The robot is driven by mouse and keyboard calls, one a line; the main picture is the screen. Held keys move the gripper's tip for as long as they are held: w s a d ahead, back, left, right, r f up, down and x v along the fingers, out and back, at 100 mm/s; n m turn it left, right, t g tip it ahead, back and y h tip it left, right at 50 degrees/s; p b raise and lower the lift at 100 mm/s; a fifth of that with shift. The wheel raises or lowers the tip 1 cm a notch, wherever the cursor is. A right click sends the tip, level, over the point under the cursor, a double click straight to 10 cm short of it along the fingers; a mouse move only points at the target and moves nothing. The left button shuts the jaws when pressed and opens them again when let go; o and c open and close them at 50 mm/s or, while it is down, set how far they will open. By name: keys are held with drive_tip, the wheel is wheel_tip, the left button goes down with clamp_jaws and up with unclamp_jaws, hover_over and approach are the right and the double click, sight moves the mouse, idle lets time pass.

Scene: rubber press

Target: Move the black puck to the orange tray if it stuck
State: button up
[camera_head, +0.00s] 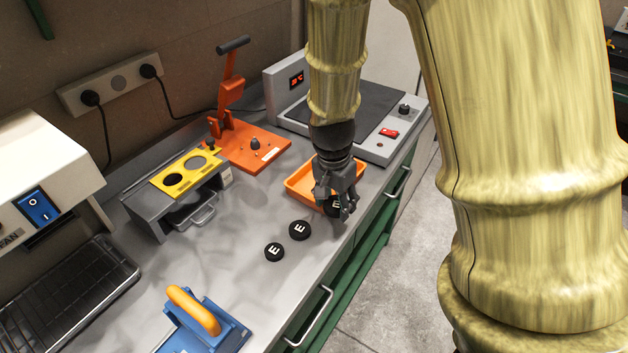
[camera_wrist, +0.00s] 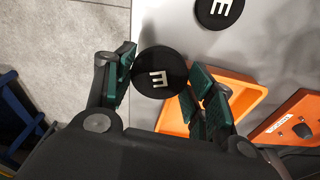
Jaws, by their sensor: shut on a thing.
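My gripper (camera_head: 338,207) is shut on a black puck marked with a white E (camera_head: 335,205), at the front edge of the orange tray (camera_head: 298,190). In the wrist view the held puck (camera_wrist: 159,72) sits between the two green-padded fingers, with the orange tray (camera_wrist: 256,90) below and beside it. I cannot tell how high the puck is above the tray or bench. Two more black E pucks, one nearer (camera_head: 274,252) and one farther (camera_head: 299,230), lie flat on the metal bench left of the tray. One loose puck also shows at the top of the wrist view (camera_wrist: 218,10).
Behind the tray are an orange lever press (camera_head: 246,145) and a grey hot plate with a red switch (camera_head: 385,145). A grey stand with a yellow top (camera_head: 185,173) is at the left. A blue tool with an orange handle (camera_head: 205,325) is in front. The bench's middle is mostly clear.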

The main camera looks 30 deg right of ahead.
drive_tip(key=w+p, duration=0.1)
drive_tip(key=w, duration=0.2)
drive_tip(key=w+p, duration=0.1)
drive_tip(key=w, duration=0.3)
drive_tip(key=w+f+p, duration=0.1)
drive_tip(key=w, duration=0.2)
drive_tip(key=shift+w+a, duration=0.15)
drive_tip(key=shift+w, duration=0.2)
drive_tip(key=shift+f+p, duration=0.65)
drive_tip(key=shift+f, duration=1.1)
drive_tip(key=shift+f, duration=0.2)
drive_tip(key=o, duration=1.1)
drive_tip(key=shift+r, duration=0.3)
wheel_tip(320, 180, up, 12)
drive_tip(key=a+b, duration=0.1)
drive_tip(key=b, duration=0.2)
drive_tip(key=shift+s+a+f, duration=0.15)
drive_tip(key=shift+s+a, duration=0.05)
drive_tip(key=shift+s, duration=0.1)
